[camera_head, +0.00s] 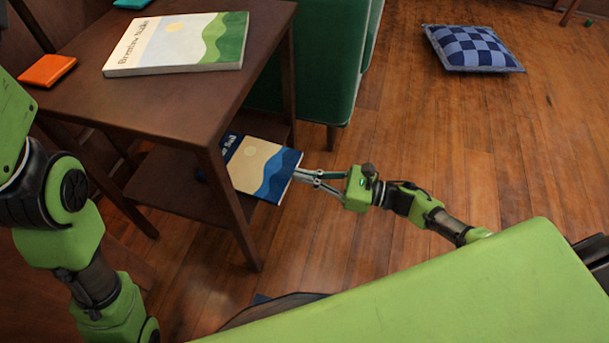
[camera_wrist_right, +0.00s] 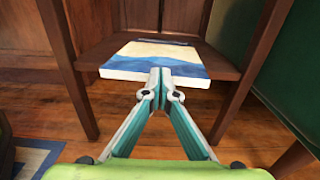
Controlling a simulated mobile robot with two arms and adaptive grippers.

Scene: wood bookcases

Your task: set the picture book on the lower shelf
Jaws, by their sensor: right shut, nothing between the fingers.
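A picture book with a cream and dark blue cover (camera_head: 262,168) lies flat on the lower shelf (camera_head: 168,188) of a dark wood side table, its near end at or past the shelf's front edge. In the right wrist view the same book (camera_wrist_right: 150,58) lies straight ahead on the shelf (camera_wrist_right: 98,55). My right gripper (camera_head: 298,174) is shut and empty, its fingertips at the book's near edge; whether they touch it is hard to tell. The tips also show in the right wrist view (camera_wrist_right: 160,78). My left arm shows at left, but its gripper is outside the view.
A larger cream and green book (camera_head: 170,48) lies on the tabletop (camera_head: 150,103), with an orange item (camera_head: 47,70) and a teal item (camera_head: 132,3). Table legs flank the shelf opening. A green armchair (camera_head: 305,60) stands behind. A blue checked cushion (camera_head: 472,48) lies on open floor.

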